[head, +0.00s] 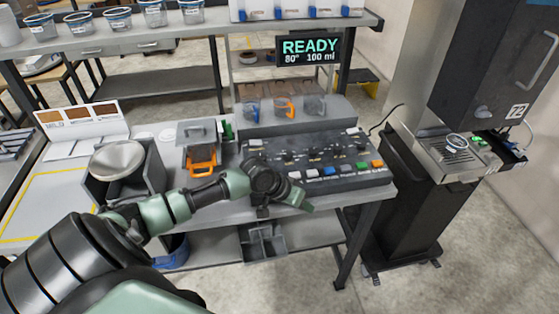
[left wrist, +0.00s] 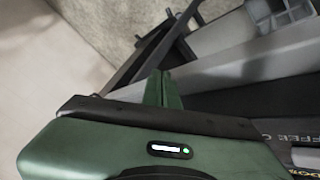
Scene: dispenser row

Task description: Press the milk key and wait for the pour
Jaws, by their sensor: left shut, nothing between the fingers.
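The dark key panel (head: 315,160) lies on the table, with a row of small coloured keys along its front edge. A white key (head: 297,174) sits at the left end of that row; I cannot read which key is milk. The display (head: 310,50) above reads READY, 80°, 100 ml. My left gripper (head: 306,207) is at the panel's front left, shut and empty. Its green fingers (left wrist: 163,88) are together in the left wrist view and seem to touch no key. Part of the panel (left wrist: 285,125) shows there with lettering like "COFFEE". My right gripper is out of view.
A grey funnel-like bowl (head: 118,158) and an orange-handled holder (head: 202,160) stand left of the panel. A tall machine (head: 440,100) stands right, with a cup (head: 455,140) on its tray. Grey bins (head: 263,243) are below the table edge.

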